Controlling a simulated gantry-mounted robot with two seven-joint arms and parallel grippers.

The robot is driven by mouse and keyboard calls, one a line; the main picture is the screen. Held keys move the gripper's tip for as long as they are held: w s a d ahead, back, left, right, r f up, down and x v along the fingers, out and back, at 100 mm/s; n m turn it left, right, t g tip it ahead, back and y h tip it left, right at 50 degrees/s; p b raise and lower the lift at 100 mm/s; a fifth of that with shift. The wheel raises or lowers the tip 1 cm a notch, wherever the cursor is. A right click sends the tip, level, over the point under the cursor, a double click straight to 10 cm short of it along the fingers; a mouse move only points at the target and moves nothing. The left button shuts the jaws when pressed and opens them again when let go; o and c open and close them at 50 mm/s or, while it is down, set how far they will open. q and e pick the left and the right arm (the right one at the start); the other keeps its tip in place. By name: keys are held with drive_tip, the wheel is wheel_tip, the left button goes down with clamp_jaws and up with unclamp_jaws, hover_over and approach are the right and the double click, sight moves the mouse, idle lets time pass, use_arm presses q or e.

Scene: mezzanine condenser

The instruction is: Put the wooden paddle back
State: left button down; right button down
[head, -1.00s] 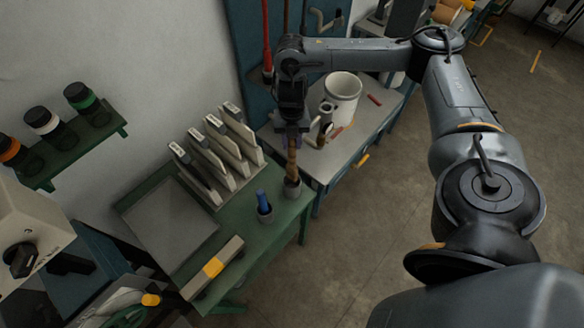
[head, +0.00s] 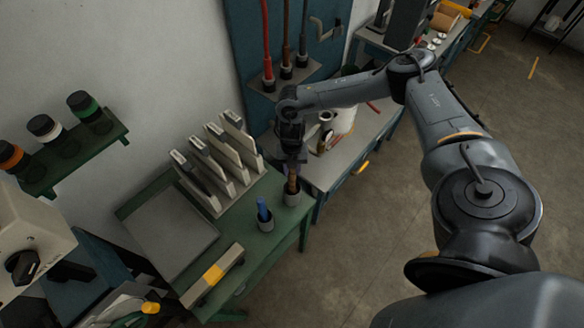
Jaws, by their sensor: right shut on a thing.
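The wooden paddle (head: 293,182) shows as a short brown length below my right gripper (head: 293,164). My right gripper points down and is shut on the paddle's upper part, which the gripper hides. The paddle's lower end goes into the mouth of a small grey cup (head: 292,198) at the right edge of the green bench (head: 247,238). How deep it sits cannot be seen. The paddle looks nearly upright. My left gripper is not in view.
A second cup with a blue-handled tool (head: 264,214) stands just left. A rack of upright plates (head: 221,160) stands behind. A grey table (head: 345,158) with a white pot (head: 345,120) lies beyond, partly behind my right arm. Open floor is at right.

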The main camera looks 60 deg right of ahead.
drive_tip(key=shift+f, duration=0.15)
drive_tip(key=c, duration=0.9)
unclamp_jaws()
drive_tip(key=shift+o, duration=0.3)
